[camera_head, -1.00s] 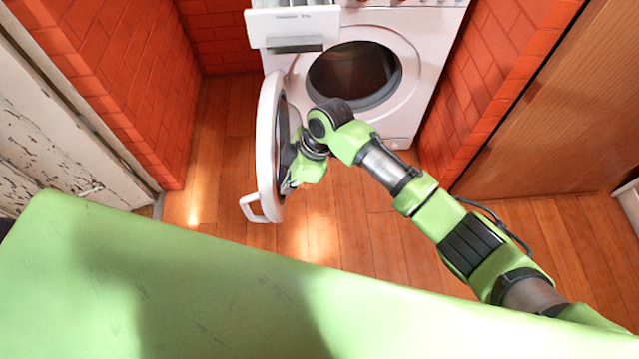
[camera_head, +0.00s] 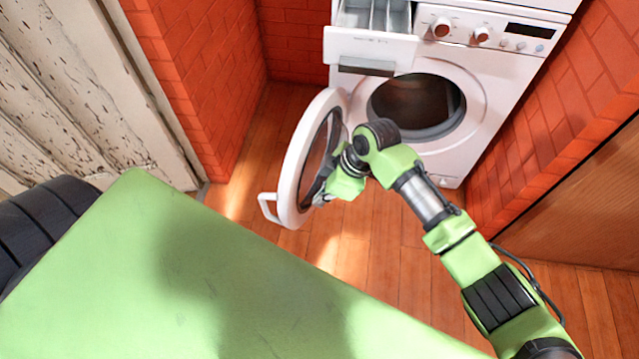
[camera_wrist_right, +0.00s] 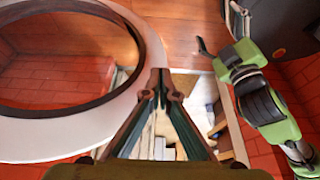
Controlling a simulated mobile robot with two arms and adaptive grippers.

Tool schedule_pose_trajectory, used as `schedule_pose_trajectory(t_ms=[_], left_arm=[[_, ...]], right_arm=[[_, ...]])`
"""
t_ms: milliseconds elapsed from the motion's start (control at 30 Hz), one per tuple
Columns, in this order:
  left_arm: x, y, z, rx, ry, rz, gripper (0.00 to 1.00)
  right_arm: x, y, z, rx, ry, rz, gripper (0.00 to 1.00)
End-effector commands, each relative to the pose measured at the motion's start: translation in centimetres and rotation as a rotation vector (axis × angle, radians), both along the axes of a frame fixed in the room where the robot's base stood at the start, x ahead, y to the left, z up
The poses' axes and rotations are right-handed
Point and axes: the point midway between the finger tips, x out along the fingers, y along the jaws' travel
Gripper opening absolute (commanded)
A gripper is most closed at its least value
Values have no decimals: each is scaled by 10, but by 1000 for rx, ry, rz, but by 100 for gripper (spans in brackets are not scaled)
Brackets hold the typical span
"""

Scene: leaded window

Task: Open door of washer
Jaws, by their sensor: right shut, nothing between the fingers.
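The white washer (camera_head: 480,85) stands at the back between brick walls. Its round door (camera_head: 295,165) is swung wide to the left, with the dark drum opening (camera_head: 418,103) exposed. The door handle (camera_head: 268,207) is on the edge facing me. My right gripper (camera_head: 322,198) is at the inner face of the door, near the handle edge. In the right wrist view its fingertips (camera_wrist_right: 162,82) are together and empty, beside the white door rim (camera_wrist_right: 150,60); contact is unclear. A green arm of mine (camera_wrist_right: 262,105) shows at the right there; its finger state is unclear.
The detergent drawer (camera_head: 372,45) is pulled out above the door. Brick walls (camera_head: 205,80) flank the washer closely. A worn white door (camera_head: 75,85) is at the left. Wooden floor (camera_head: 385,250) lies clear before the washer.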

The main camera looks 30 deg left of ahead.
Motion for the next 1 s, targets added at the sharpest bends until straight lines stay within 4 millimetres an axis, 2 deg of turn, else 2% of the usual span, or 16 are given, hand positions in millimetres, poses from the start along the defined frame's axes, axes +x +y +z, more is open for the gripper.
schedule_pose_trajectory(t_ms=[300,500,667,1000], left_arm=[[1,2,0,3,0,0,79],[1,2,0,4,0,0,79],[1,3,0,4,0,0,79],[2,3,0,5,-1,0,79]], right_arm=[[9,-24,63,1,-4,0,0],[12,-34,89,0,-2,-1,0],[13,-37,97,-1,-1,0,0],[13,-37,97,-1,-1,0,0]])
